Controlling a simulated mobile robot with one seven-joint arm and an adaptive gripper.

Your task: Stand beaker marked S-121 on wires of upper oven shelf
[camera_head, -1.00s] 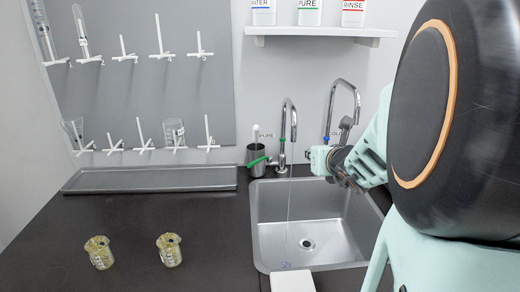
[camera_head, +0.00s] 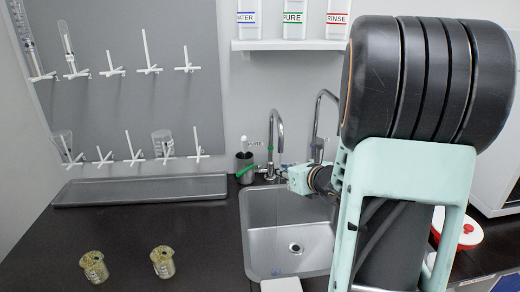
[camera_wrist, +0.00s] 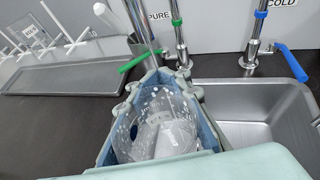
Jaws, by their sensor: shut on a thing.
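In the wrist view, my gripper (camera_wrist: 158,82) is shut on a clear glass beaker (camera_wrist: 160,130). The beaker has white specks or droplets on it and a pale patch on its side, but no marking can be read. The gripper's wrist end also shows in the head view (camera_head: 302,179), near the taps above the back of the sink; the held beaker cannot be made out there. No oven shelf wires are in view.
The sink (camera_head: 257,250), a grey tray (camera_head: 140,190), a peg board (camera_head: 130,90) and taps (camera_head: 281,130) surround the workspace. A red-and-white object (camera_head: 468,232) lies at right.

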